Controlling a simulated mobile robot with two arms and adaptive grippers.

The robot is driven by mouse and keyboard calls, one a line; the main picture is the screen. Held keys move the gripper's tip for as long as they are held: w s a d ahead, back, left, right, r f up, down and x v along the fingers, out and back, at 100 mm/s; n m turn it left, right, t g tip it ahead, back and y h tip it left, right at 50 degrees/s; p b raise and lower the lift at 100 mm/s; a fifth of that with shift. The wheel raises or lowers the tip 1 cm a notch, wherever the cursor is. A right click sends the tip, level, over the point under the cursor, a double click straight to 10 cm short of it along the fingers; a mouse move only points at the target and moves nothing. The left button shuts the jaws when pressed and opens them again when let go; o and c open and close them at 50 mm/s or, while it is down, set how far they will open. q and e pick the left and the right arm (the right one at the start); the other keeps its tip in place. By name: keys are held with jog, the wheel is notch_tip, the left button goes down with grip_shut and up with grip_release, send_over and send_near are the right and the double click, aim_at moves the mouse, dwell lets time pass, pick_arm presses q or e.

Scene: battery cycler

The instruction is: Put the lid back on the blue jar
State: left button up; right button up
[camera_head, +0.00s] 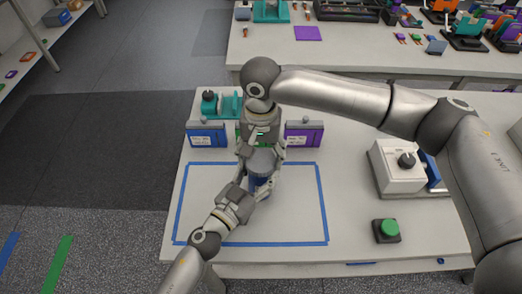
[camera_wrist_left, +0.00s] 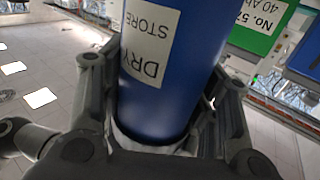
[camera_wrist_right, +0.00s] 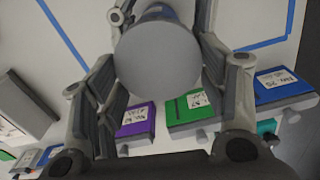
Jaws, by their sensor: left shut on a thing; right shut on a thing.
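The blue jar (camera_head: 261,186) stands inside the blue tape rectangle on the table. In the left wrist view the jar (camera_wrist_left: 172,75) fills the middle and shows a white "DRY STORE" label. My left gripper (camera_head: 257,188) is shut around the jar's body. The round grey lid (camera_head: 262,162) is at the top of the jar, and its flat top shows in the right wrist view (camera_wrist_right: 158,62). My right gripper (camera_head: 263,156) reaches from above and behind with its fingers shut on the lid. I cannot tell whether the lid is fully seated; the rim is hidden.
Behind the jar stand a blue block (camera_head: 207,135), a purple block (camera_head: 303,134) and a green block (camera_wrist_right: 190,109). A teal device (camera_head: 222,103) is at the back left. A white box with a black knob (camera_head: 400,170) and a green button (camera_head: 388,230) are at the right.

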jog(key=shift+f, duration=0.55)
dwell(0.4)
jog(key=shift+f, duration=0.1)
jog(key=shift+c, duration=0.2)
jog(key=shift+s+f, duration=0.1)
jog(key=shift+f, duration=0.1)
jog(key=shift+c, duration=0.8)
jog(key=shift+r, duration=0.35)
jog(key=shift+r, duration=0.15)
jog(key=shift+f, duration=0.6)
dwell(0.3)
